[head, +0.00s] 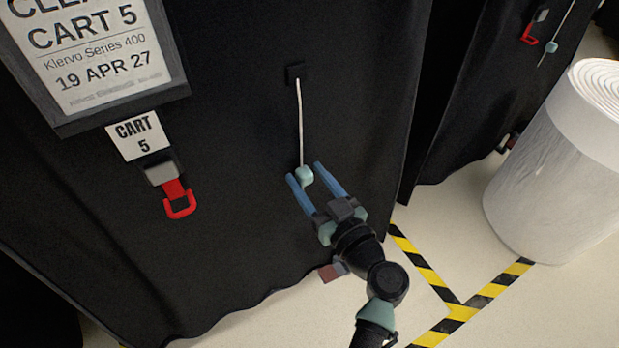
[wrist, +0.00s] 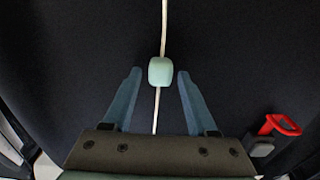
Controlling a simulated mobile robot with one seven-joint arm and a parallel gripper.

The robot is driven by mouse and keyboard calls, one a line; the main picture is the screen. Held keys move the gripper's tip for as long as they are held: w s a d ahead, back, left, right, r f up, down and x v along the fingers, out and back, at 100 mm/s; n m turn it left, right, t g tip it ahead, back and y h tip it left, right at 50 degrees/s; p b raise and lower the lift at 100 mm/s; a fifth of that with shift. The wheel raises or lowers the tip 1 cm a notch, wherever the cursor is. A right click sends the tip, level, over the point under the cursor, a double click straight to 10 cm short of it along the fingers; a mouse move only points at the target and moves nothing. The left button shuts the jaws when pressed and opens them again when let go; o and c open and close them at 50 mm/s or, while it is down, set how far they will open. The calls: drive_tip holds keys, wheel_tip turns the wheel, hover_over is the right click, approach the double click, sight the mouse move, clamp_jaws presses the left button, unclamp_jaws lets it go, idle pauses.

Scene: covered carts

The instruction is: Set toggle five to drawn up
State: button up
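The pale teal toggle (head: 304,176) sits on a thin white cord (head: 300,125) that runs down from a small black block (head: 294,74) on cart 5's black cover. The toggle is near the lower end of the cord seen in the head view. My gripper (head: 305,171) is open, with one blue finger on each side of the toggle. In the wrist view the toggle (wrist: 160,71) lies between the fingertips, with a gap on both sides. The white cord shows above and below it there. The CART 5 label (head: 138,136) is to the left.
A red loop on a grey clip (head: 180,203) hangs below the label; the red loop also shows in the wrist view (wrist: 281,125). A large white roll (head: 547,163) stands at right on the floor, near yellow-black tape (head: 424,268). Another covered cart with a similar toggle (head: 551,47) is behind.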

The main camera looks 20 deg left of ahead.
clamp_jaws()
idle(1.2)
